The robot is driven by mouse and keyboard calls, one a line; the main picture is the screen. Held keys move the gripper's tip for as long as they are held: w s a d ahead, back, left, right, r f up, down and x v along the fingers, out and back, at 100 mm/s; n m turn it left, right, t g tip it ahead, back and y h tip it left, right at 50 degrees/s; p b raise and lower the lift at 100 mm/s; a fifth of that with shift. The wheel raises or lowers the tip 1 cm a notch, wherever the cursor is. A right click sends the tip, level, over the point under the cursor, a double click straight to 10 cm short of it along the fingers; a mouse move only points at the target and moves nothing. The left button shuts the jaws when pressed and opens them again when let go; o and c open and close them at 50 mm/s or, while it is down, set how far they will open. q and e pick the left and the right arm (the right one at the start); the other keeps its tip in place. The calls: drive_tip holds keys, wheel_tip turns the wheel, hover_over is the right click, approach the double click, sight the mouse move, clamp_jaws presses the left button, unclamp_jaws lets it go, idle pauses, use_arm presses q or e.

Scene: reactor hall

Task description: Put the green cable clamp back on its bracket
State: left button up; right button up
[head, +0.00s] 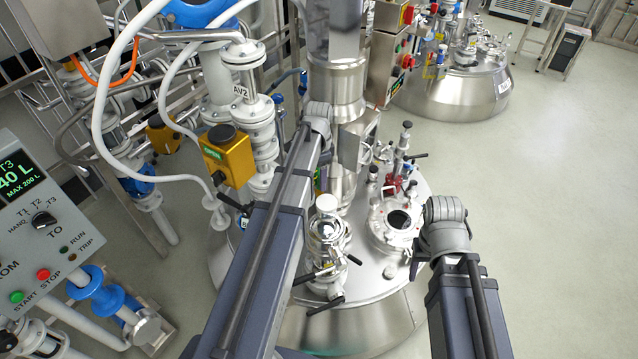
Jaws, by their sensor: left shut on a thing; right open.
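My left arm reaches up through the middle of the head view. Its gripper (322,184) is mostly hidden behind the arm, by the steel column, and is shut. A small green patch (317,178) shows at the arm's right edge there; it looks like the green cable clamp in the jaws, most of it hidden. I cannot make out the bracket. My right arm stands at the lower right. Its gripper (417,260) is largely hidden behind the wrist; only dark parts show by the vessel's right rim, open and holding nothing that I see.
A steel vessel (375,325) with ports, valves and black handles on its lid stands below both arms. A yellow box (228,155), white hoses and pipes crowd the left. A control panel (45,240) is at far left. The floor (560,200) at right is clear.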

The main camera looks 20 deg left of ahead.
use_arm(q)
drive_tip(key=shift+r+p, duration=1.25)
drive_tip(key=shift+r, duration=0.25)
drive_tip(key=shift+r, duration=0.1)
